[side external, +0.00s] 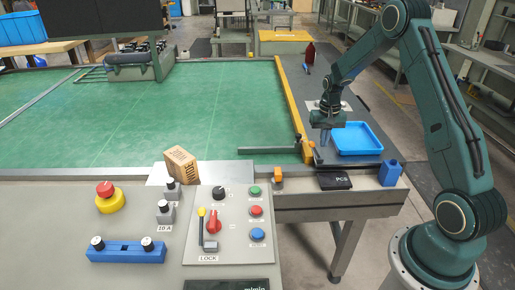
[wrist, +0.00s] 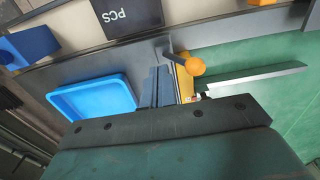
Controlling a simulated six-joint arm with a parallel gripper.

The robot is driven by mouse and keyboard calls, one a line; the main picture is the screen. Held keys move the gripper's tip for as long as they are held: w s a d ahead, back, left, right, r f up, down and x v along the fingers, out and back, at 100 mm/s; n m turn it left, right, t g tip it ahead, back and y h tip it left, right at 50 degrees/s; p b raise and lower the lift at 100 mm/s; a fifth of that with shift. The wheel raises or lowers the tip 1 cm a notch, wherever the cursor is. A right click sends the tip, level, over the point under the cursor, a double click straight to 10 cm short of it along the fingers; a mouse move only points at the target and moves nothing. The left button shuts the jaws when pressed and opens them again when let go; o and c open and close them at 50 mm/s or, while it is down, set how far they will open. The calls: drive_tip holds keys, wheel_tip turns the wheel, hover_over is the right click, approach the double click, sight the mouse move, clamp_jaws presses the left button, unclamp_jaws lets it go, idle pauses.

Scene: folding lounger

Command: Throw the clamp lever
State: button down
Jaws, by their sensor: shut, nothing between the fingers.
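The clamp lever, a short arm with an orange ball knob (side external: 312,144), sits at the near end of the yellow rail. Its ball knob (wrist: 196,66) shows large in the wrist view, just right of my fingers. My gripper (side external: 326,140) points down between the knob and the blue tray. Its grey fingers (wrist: 159,72) are shut with nothing between them. They look close beside the lever; I cannot tell whether they touch it. My gripper's body hides part of the rail in the wrist view.
A blue tray (side external: 358,150) stands right of my gripper. A metal strip (side external: 268,150) lies left on the green mat (side external: 150,120). A control panel (side external: 230,257) with a LOCK lever stands nearer.

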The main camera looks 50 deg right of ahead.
wheel_tip(320, 180, up, 7)
drive_tip(key=shift+s+d, duration=0.4)
idle(0.7)
drive_tip(key=s+a+r+n+t, duration=0.15)
drive_tip(key=s+a+r, duration=0.25)
drive_tip(key=a+r, duration=0.45)
drive_tip(key=s+a+r+n+t, duration=0.1)
drive_tip(key=s+a+r+n, duration=0.2)
drive_tip(key=a+r, duration=0.55)
drive_tip(key=s+a+r+n+t, duration=0.1)
drive_tip(key=s+a+n, duration=0.1)
drive_tip(key=s+a, duration=0.3)
drive_tip(key=s+a+r+n+t, duration=0.1)
drive_tip(key=s+a, duration=0.4)
drive_tip(key=s, duration=0.6)
drive_tip(key=shift+n+t, duration=0.55)
drive_tip(key=shift+n, duration=0.2)
